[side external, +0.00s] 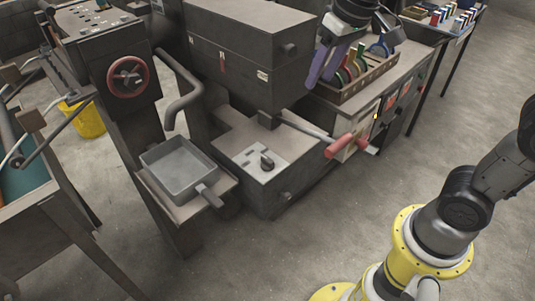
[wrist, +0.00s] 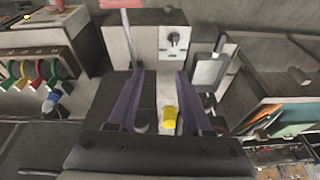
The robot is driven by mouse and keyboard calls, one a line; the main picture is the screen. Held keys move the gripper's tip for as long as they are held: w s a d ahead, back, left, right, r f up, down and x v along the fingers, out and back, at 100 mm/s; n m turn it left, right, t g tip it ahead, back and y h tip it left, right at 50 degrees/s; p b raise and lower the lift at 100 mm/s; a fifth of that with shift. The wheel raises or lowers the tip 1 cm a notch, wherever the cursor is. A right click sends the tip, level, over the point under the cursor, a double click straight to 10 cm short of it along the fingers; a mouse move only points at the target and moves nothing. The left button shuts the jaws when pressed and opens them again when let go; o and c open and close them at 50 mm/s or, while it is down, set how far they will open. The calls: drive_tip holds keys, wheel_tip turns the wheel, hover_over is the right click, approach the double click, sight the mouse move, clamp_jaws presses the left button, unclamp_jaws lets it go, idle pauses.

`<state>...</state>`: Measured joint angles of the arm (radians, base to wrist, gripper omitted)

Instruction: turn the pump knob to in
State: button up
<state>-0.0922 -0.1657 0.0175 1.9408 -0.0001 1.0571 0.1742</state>
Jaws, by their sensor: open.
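The pump knob (side external: 267,161) is a small dark grey knob on a pale marked plate (side external: 248,163), on top of the low front part of the dark machine. The knob also shows in the wrist view, near the top (wrist: 173,38); its markings are too small to read. My gripper (side external: 321,80) has two purple fingers, spread apart and empty. In the side view it appears up and to the right of the knob, apart from it. In the wrist view the fingers (wrist: 159,73) point towards the plate, with the knob beyond them and slightly right.
A dark upper housing (side external: 250,52) stands behind the knob. A red-handled lever (side external: 339,146) sticks out to its right. A grey pan (side external: 180,166) is at left. A wooden rack (side external: 368,82) of coloured tools stands behind the gripper. Floor is clear in front.

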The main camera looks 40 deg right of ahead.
drive_tip(key=w+a+f+g, duration=0.2)
drive_tip(key=w+a+f, duration=0.1)
drive_tip(key=w+f, duration=0.4)
drive_tip(key=n+g, duration=0.1)
hover_over(268, 159)
wheel_tip(268, 159, down, 5)
wheel_tip(268, 159, down, 13)
drive_tip(key=shift+f, duration=0.15)
clamp_jaws()
